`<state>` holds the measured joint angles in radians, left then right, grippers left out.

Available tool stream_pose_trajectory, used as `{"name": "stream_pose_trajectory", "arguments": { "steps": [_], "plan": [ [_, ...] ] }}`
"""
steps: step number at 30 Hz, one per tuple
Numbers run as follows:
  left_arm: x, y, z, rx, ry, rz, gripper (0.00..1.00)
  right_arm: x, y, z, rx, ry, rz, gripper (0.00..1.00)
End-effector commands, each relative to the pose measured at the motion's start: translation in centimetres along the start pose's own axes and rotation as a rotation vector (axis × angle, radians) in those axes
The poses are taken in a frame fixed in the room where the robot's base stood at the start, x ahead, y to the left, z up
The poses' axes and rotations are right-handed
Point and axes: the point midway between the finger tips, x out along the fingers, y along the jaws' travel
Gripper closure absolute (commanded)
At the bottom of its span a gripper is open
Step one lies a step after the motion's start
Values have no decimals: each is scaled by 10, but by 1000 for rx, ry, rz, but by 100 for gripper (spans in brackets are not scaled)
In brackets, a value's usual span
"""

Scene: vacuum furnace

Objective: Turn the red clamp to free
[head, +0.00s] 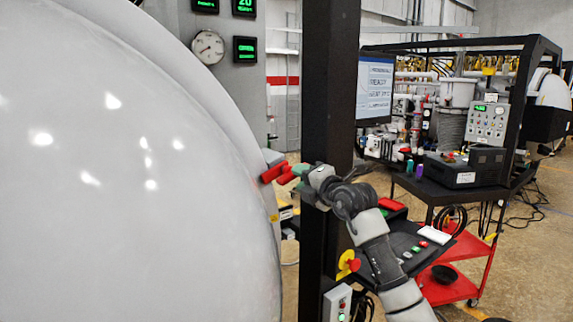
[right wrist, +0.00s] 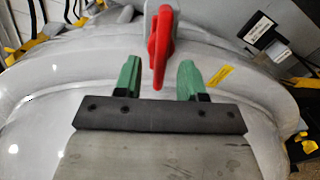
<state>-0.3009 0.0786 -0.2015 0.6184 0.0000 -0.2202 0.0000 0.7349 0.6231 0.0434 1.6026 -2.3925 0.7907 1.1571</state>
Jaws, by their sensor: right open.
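The red clamp (head: 273,172) sits at the right rim of the large white furnace door (head: 130,170) in the head view. In the right wrist view the red clamp (right wrist: 159,46) hangs from a grey bracket (right wrist: 158,8), its lower end between the green fingertips. My right gripper (head: 289,174) reaches in from the right in the head view, beside the clamp. In the right wrist view my right gripper (right wrist: 159,78) is open, with one finger on each side of the clamp and gaps to both. My left gripper is not in view.
A black post (head: 328,90) stands just behind my right wrist. A red cart (head: 455,270) and a monitor (head: 375,88) stand to the right.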

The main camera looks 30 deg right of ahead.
Motion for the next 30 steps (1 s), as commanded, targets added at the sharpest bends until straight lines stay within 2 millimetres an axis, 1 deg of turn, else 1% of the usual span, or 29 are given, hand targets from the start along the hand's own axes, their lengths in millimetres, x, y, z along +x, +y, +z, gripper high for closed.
{"name": "stream_pose_trajectory", "arguments": {
  "steps": [1,6,9,15,22,23,30],
  "plan": [
    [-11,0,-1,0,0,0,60,11,5,1,3,2,-2,60],
    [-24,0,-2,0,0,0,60,37,4,1,2,2,-1,60],
    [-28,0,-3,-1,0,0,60,47,2,0,3,3,0,60],
    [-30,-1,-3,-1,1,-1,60,56,0,0,0,1,0,60],
    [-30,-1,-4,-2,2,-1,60,56,-1,-1,0,1,0,60],
    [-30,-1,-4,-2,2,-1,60,56,-1,-1,0,1,0,63],
    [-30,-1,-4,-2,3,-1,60,56,-1,-1,0,1,0,99]
  ]
}}
